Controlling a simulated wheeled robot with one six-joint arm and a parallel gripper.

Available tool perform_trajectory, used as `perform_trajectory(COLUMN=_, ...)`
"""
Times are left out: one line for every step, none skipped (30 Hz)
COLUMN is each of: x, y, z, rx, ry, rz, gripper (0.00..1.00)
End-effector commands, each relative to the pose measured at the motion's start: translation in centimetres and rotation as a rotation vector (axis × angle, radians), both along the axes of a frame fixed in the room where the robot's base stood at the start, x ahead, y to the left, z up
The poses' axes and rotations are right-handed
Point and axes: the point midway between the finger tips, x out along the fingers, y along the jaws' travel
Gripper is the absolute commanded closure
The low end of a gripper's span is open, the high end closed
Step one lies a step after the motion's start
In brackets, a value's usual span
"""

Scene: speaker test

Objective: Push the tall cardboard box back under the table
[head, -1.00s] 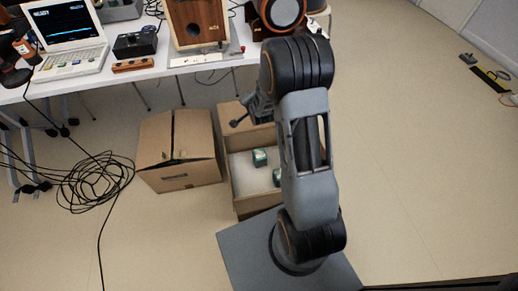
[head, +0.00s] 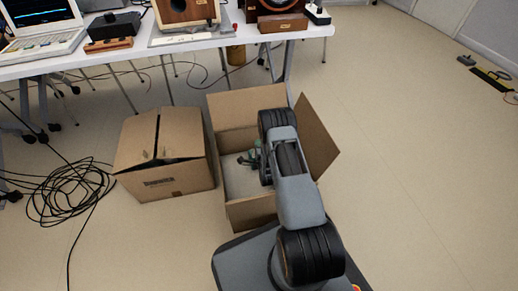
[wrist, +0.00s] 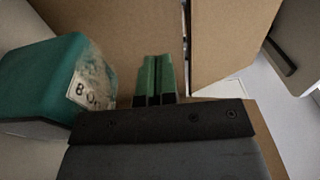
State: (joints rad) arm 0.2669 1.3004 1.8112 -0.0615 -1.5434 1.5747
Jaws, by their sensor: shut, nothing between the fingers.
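Two cardboard boxes stand on the floor in front of the table (head: 120,61). One box (head: 178,181) is on the left with its top flaps folded nearly closed. The other box (head: 252,212) is open with flaps spread, and my arm covers part of it; I cannot tell which is called tall. My gripper (head: 252,158) is low over or inside the open box. In the wrist view its green fingers (wrist: 155,68) are together and empty, facing a cardboard wall (wrist: 115,35). I cannot tell whether they touch it.
A teal block (wrist: 38,78) with a white label is close to the left of my fingers. Coiled black cable (head: 70,190) lies on the floor at left. The table holds a laptop (head: 40,25) and wooden speakers (head: 185,12).

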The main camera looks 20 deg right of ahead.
Motion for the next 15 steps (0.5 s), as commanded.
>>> perform_trajectory(x=0.9, y=-0.2, z=-0.3, rx=-0.001, ry=-0.003, rz=0.0, gripper=1.0)
perform_trajectory(x=1.3, y=-0.3, z=-0.3, rx=-0.002, ry=-0.003, rz=0.0, gripper=1.0)
perform_trajectory(x=1.9, y=-0.4, z=-0.3, rx=-0.001, ry=-0.002, rz=0.0, gripper=1.0)
perform_trajectory(x=2.4, y=-0.5, z=-0.3, rx=-0.002, ry=-0.003, rz=0.0, gripper=1.0)
perform_trajectory(x=2.8, y=-0.6, z=-0.3, rx=-0.001, ry=-0.001, rz=0.0, gripper=1.0)
perform_trajectory(x=3.4, y=-0.7, z=-0.2, rx=-0.001, ry=-0.002, rz=0.0, gripper=1.0)
perform_trajectory(x=3.7, y=-0.8, z=-0.2, rx=-0.001, ry=-0.001, rz=0.0, gripper=1.0)
perform_trajectory(x=4.1, y=-0.8, z=-0.2, rx=-0.001, ry=-0.001, rz=0.0, gripper=1.0)
perform_trajectory(x=4.5, y=-0.9, z=-0.2, rx=-0.001, ry=-0.001, rz=0.0, gripper=1.0)
perform_trajectory(x=4.8, y=-1.0, z=-0.2, rx=-0.002, ry=-0.001, rz=0.0, gripper=1.0)
perform_trajectory(x=5.0, y=-1.0, z=-0.2, rx=-0.002, ry=0.0, rz=0.0, gripper=1.0)
perform_trajectory(x=5.3, y=-1.1, z=-0.2, rx=-0.002, ry=0.001, rz=0.0, gripper=1.0)
perform_trajectory(x=5.5, y=-1.2, z=-0.2, rx=-0.002, ry=0.001, rz=0.0, gripper=1.0)
perform_trajectory(x=5.7, y=-1.2, z=-0.1, rx=-0.002, ry=0.001, rz=0.0, gripper=1.0)
perform_trajectory(x=5.9, y=-1.2, z=-0.1, rx=-0.002, ry=0.001, rz=0.0, gripper=1.0)
